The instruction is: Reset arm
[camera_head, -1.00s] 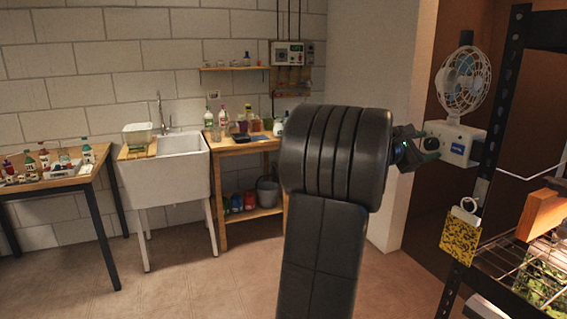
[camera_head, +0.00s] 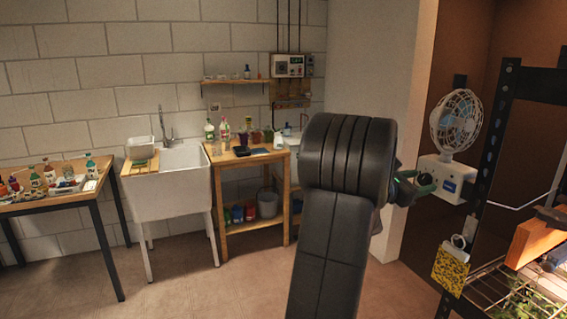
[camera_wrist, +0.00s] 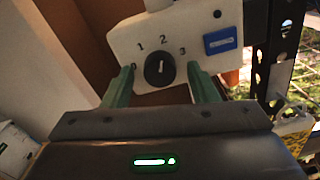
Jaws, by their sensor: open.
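My gripper (camera_head: 416,184) shows at the right of my dark arm in the head view, close to the white control box (camera_head: 447,178) under the fan (camera_head: 456,121). In the wrist view my gripper (camera_wrist: 161,84) has its two green fingers spread apart with nothing between them. Beyond them is the box's face with a black knob (camera_wrist: 159,69), numbers 0 to 3 around it and a blue label (camera_wrist: 221,41). I cannot tell whether the fingers touch the box.
A black rack post (camera_head: 490,150) stands right of the fan, with a yellow sticky card (camera_head: 450,269) hanging on it and wire shelves beside it. A sink (camera_head: 168,190), a wooden bench (camera_head: 247,157) and a table (camera_head: 60,204) stand along the back wall. The floor before them is clear.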

